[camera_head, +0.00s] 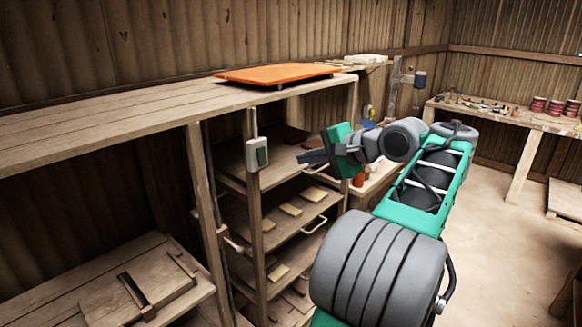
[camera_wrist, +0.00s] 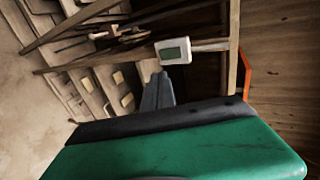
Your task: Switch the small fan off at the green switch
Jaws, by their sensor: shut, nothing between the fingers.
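A small pale box with a green face (camera_head: 257,153), which looks like the green switch, is fixed to an upright wooden post under the long shelf. The box also shows in the wrist view (camera_wrist: 174,51), with a pale conduit running from it. I cannot tell its on or off state. My gripper (camera_head: 301,157) is shut and empty, to the right of the box with a gap between them in the head view. In the wrist view the closed fingertips (camera_wrist: 158,77) appear just below the box. I cannot clearly identify the small fan.
An orange tray (camera_head: 277,74) lies on the long wooden shelf (camera_head: 120,113) above. A rack (camera_head: 290,233) with several tiles stands behind and below the post. A workbench (camera_head: 500,115) with cans is at the right.

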